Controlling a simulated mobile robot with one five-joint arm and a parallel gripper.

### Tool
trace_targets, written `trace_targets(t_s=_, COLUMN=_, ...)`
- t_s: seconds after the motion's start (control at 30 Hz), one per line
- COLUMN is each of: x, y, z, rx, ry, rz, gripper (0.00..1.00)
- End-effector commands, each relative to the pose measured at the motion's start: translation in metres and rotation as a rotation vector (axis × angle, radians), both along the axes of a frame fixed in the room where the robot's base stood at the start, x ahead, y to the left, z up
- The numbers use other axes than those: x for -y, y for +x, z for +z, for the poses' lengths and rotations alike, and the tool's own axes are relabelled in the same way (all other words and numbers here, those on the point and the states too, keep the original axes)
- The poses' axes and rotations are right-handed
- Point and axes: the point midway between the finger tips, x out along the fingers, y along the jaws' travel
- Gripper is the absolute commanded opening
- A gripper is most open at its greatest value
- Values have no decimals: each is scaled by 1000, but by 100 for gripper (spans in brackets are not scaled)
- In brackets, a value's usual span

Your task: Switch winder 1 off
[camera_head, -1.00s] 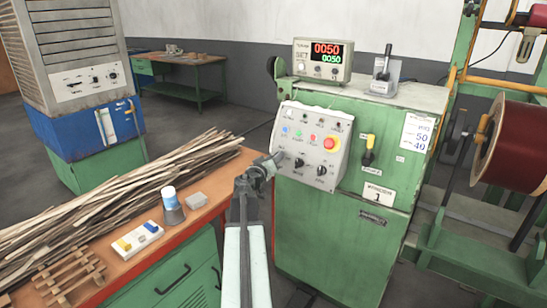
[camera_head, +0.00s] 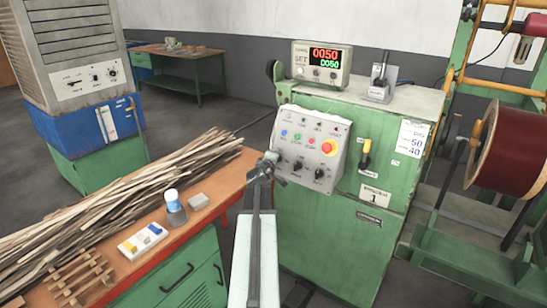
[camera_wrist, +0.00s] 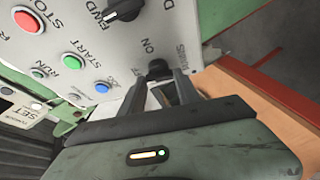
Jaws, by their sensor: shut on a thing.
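Winder 1 is a green cabinet (camera_head: 325,240) with a "1" plate and a sloped grey control panel (camera_head: 332,127). In the head view, my gripper (camera_head: 280,168) is at the panel's lower left, by the left black rotary switch (camera_head: 297,164). In the wrist view, my gripper (camera_wrist: 162,88) has its fingers closed around a black switch knob (camera_wrist: 158,68) beside an "ON" label. The fingers hide much of the knob, so its exact setting is unclear. A second black knob (camera_wrist: 125,10) marked FWD is apart from the fingers.
The panel has a blue button (camera_wrist: 102,88), a green START button (camera_wrist: 70,60), a red STOP button (camera_wrist: 28,18) and a red emergency button (camera_head: 328,148). A counter (camera_head: 322,62) on top reads 0050. A wooden-topped bench (camera_head: 205,222) stands close on the left.

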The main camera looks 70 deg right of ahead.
Motion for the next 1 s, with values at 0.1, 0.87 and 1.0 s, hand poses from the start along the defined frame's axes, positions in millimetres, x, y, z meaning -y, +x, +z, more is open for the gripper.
trace_targets(t_s=0.1, x=1, y=1, z=3, rx=-52, ry=11, rz=24, gripper=0)
trace_targets(t_s=0.87, x=0, y=-1, z=0, rx=-139, ry=35, rz=56, gripper=0)
trace_targets(t_s=1.0, x=0, y=-1, z=0, rx=-138, ry=34, rz=55, gripper=60)
